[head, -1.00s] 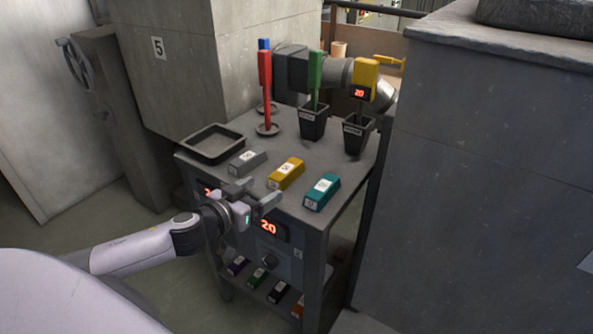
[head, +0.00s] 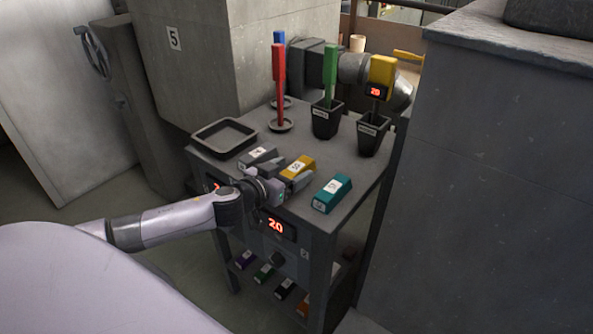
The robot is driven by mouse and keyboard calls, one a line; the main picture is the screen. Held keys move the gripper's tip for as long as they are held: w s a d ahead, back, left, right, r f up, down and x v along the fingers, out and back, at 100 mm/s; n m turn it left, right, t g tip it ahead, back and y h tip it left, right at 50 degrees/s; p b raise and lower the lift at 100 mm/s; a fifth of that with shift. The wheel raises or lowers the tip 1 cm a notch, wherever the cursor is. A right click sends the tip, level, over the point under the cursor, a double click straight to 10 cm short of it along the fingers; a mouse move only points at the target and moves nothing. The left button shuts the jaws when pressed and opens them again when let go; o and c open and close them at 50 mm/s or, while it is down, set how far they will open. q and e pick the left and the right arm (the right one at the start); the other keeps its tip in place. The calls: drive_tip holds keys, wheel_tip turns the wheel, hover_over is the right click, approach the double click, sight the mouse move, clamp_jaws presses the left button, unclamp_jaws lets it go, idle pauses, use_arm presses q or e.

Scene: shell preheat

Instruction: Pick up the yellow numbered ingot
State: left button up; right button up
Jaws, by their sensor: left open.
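The yellow ingot (head: 299,165) lies on the grey table top (head: 345,172), with a white numbered label on its upper face. It lies between a grey ingot (head: 257,156) on the left and a teal ingot (head: 332,193) on the right. My left gripper (head: 286,174) is open at the near end of the yellow ingot. One finger shows by the grey ingot's near end, the other by the yellow ingot's right side. The gripper hides the ingot's near end, and I cannot tell whether it touches. My right gripper is not in view.
An empty dark tray (head: 223,138) stands at the table's back left. A red-handled tool (head: 279,88) and two dark pots with green (head: 330,75) and yellow (head: 382,77) handles stand behind. More ingots lie on the lower shelf. A tall grey block (head: 500,180) borders the right.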

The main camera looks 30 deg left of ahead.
sight(304, 163)
use_arm(q)
drive_tip(key=shift+x, duration=1.3)
drive_tip(key=c, duration=1.2)
drive_tip(key=shift+r, duration=0.1)
clamp_jaws()
drive_tip(key=shift+r, duration=0.1)
